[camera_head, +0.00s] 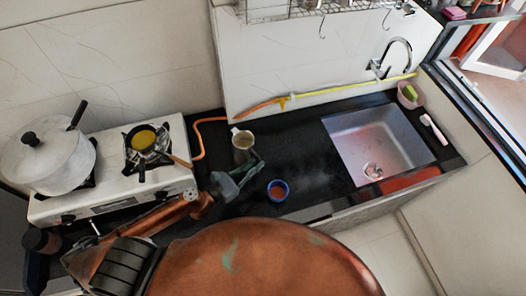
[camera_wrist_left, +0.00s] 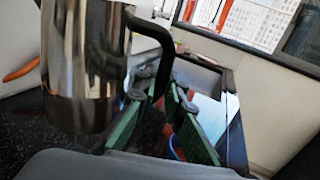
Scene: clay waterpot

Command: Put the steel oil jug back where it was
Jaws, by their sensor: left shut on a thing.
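The steel oil jug (camera_head: 243,140) stands or hangs over the black counter right of the stove, with its open top and yellowish inside showing in the head view. In the left wrist view the shiny steel jug (camera_wrist_left: 85,65) fills the left side, upright, its black handle (camera_wrist_left: 158,38) curving down to the right. My left gripper (camera_head: 252,166) is at the jug's near side. In the wrist view its green fingers (camera_wrist_left: 160,92) are on either side of the handle's lower part, shut on it. The jug's base is hidden in the head view. My right gripper is out of view.
A blue-rimmed cup (camera_head: 278,190) stands close to the right of my left gripper. The stove (camera_head: 108,198) carries a large pot (camera_head: 45,160) and a small pan (camera_head: 143,138). An orange hose (camera_head: 197,135) lies left of the jug. The sink (camera_head: 375,140) is right; the counter between is clear.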

